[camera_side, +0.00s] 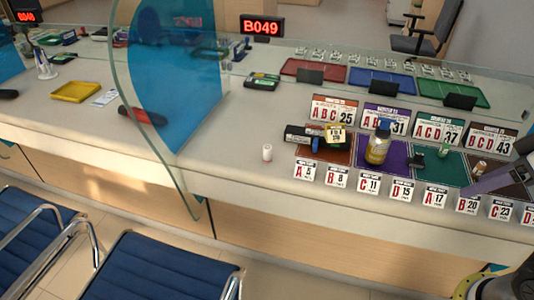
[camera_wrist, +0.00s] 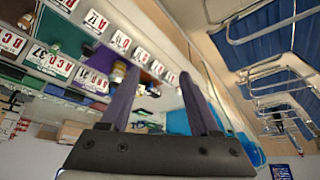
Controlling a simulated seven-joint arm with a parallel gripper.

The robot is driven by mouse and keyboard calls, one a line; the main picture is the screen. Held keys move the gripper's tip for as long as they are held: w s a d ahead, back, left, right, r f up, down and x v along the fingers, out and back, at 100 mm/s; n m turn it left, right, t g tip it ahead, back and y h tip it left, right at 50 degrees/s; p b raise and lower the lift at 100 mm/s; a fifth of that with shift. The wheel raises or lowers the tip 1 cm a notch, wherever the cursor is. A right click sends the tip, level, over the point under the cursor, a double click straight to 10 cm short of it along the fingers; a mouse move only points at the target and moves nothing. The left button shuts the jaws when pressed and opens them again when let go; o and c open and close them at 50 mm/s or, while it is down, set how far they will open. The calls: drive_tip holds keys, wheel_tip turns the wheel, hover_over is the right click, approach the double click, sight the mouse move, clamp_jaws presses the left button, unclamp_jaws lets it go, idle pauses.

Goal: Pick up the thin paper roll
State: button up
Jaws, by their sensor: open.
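A small white upright cylinder (camera_side: 267,153), which looks like the thin paper roll, stands on the bare counter left of the coloured mats in the side view. A small brown and pale roll-like item (camera_side: 479,167) sits at the right, close to my gripper; I cannot tell what it is. My gripper (camera_side: 470,188) reaches in from the right edge of the side view, far from the white cylinder. In the wrist view my gripper (camera_wrist: 158,70) shows two spread fingers with nothing held. I cannot pick out the white roll for certain there.
A yellow bottle with a blue cap (camera_side: 377,150), a dark device (camera_side: 303,135) and a yellow tag (camera_side: 335,134) stand on the mats. Number cards line the front and back of the mats. A curved glass screen (camera_side: 150,110) rises left of the white cylinder.

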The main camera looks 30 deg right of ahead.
drive_tip(key=shift+o, duration=0.4)
drive_tip(key=w+a+r+n+t, duration=0.2)
drive_tip(key=w+r, duration=1)
drive_tip(key=w, duration=0.2)
drive_tip(key=n+g+y, duration=0.1)
drive_tip(key=n+y, duration=0.1)
drive_tip(key=n, duration=0.1)
hover_over(270, 148)
drive_tip(key=s+d, duration=0.4)
drive_tip(key=s, duration=0.3)
wheel_tip(270, 148, down, 12)
drive_tip(key=w+a+f, duration=0.1)
drive_tip(key=w+f, duration=0.1)
drive_tip(key=f, duration=0.5)
drive_tip(key=w+a+f+g, duration=0.1)
drive_tip(key=f, duration=0.6)
drive_tip(key=w+a+f+g, duration=0.1)
drive_tip(key=w+f, duration=0.1)
drive_tip(key=f, duration=0.6)
drive_tip(key=shift+w+a, duration=0.25)
drive_tip(key=shift+w, duration=0.1)
drive_tip(key=shift+x, duration=2.95)
drive_tip(key=shift+s+f, duration=0.1)
drive_tip(key=shift+s, duration=0.1)
